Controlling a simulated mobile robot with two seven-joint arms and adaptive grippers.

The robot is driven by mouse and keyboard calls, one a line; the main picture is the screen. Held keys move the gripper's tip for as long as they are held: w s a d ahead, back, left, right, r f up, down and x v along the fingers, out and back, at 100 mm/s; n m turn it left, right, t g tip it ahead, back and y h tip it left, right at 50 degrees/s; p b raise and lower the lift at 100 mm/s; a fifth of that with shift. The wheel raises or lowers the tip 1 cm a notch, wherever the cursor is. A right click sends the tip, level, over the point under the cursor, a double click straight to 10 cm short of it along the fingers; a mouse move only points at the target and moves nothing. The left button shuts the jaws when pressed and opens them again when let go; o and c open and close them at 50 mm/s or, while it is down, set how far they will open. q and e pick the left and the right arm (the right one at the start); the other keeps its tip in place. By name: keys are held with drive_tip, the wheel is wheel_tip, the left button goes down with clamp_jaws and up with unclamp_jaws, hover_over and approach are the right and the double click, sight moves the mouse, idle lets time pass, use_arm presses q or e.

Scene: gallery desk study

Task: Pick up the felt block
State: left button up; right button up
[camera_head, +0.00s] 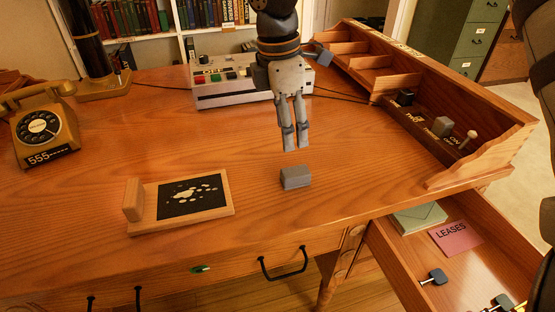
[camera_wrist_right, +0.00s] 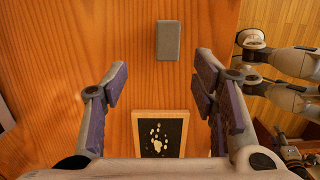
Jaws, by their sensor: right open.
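The felt block appears to be the small grey block (camera_head: 296,178) lying on the bare wood of the desk, right of the stamp board. It also shows in the right wrist view as a grey rectangle (camera_wrist_right: 168,40) near the top. My right gripper (camera_head: 296,143) hangs fingers down above the desk, beyond the block in the head view and apart from it. In the wrist view its jaws (camera_wrist_right: 162,75) are spread and empty, with the block ahead of the fingertips, roughly between their lines. My left gripper does not show in the head view.
The wooden board with a black speckled panel (camera_head: 139,227) lies left of the block. A grey button console (camera_head: 240,97) stands behind the gripper. A telephone (camera_head: 42,125) is at left. A wooden organizer (camera_head: 470,165) and open drawer (camera_head: 390,259) are at right. Desk around the block is clear.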

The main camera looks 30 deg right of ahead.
sight(296, 171)
drive_tip(key=f, duration=0.1)
drive_tip(key=s+f, duration=0.1)
drive_tip(key=f, duration=0.1)
drive_tip(key=shift+s+d+f, duration=0.2)
drive_tip(key=shift+s+f, duration=0.15)
drive_tip(key=shift+s, duration=0.05)
drive_tip(key=f, duration=0.4)
drive_tip(key=d+f, duration=0.1)
drive_tip(key=f, duration=0.2)
drive_tip(key=shift+b, duration=0.35)
drive_tip(key=shift+w+f, duration=0.1)
drive_tip(key=shift+f, duration=0.2)
drive_tip(key=c, duration=1.2)
